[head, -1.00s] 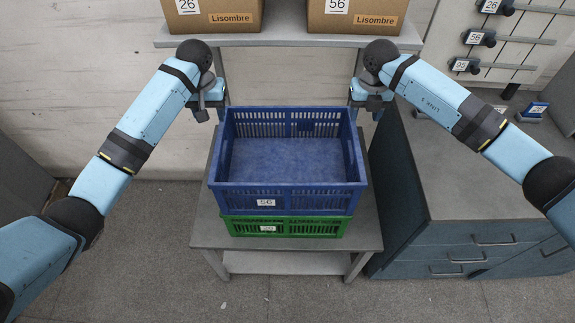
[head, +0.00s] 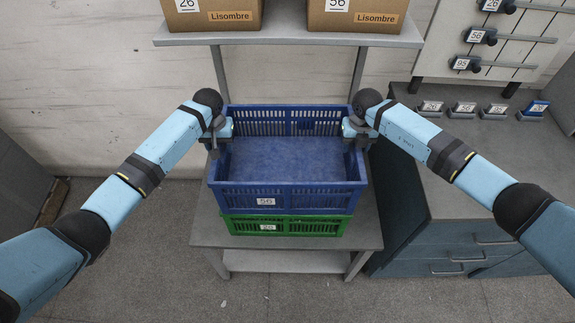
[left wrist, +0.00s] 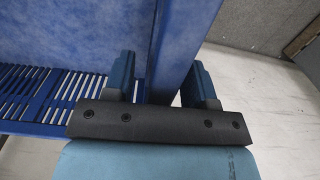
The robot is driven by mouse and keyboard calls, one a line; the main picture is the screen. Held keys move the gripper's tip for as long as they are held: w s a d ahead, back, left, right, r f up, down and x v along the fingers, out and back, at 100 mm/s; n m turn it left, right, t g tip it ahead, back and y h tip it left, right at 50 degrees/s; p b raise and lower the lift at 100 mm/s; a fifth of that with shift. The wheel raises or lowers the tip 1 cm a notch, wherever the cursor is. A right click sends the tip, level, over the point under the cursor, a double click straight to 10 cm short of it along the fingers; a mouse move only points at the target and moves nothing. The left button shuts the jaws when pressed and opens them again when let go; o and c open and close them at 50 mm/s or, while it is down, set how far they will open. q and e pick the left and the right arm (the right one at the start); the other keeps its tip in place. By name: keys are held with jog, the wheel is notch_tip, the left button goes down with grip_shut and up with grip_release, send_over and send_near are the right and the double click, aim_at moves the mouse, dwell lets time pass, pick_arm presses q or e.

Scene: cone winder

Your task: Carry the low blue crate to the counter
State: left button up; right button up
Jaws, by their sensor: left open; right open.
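The low blue crate (head: 282,160), empty and labelled 56, sits on top of a green crate (head: 285,226) on a small grey table. My left gripper (head: 217,145) is at the crate's left wall. In the left wrist view the open left gripper (left wrist: 162,85) has one finger on each side of the blue wall (left wrist: 172,50), with visible gaps. My right gripper (head: 358,142) is at the crate's right wall and is open. The right fingertips are partly hidden, so their exact fit around the wall cannot be told.
The grey counter (head: 460,180) with blue drawers stands to the right, several small labelled blocks at its back. A shelf (head: 285,40) behind holds two cardboard boxes. The grey table (head: 365,235) shows bare margins around the crates.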

pick_arm(q)
jog(key=shift+f, duration=0.1)
pick_arm(e)
jog(key=shift+f, duration=0.1)
pick_arm(q)
grip_shut()
pick_arm(e)
grip_shut()
pick_arm(q)
jog(key=shift+r, duration=0.2)
pick_arm(e)
jog(key=shift+w+r, duration=0.1)
jog(key=shift+r, duration=0.1)
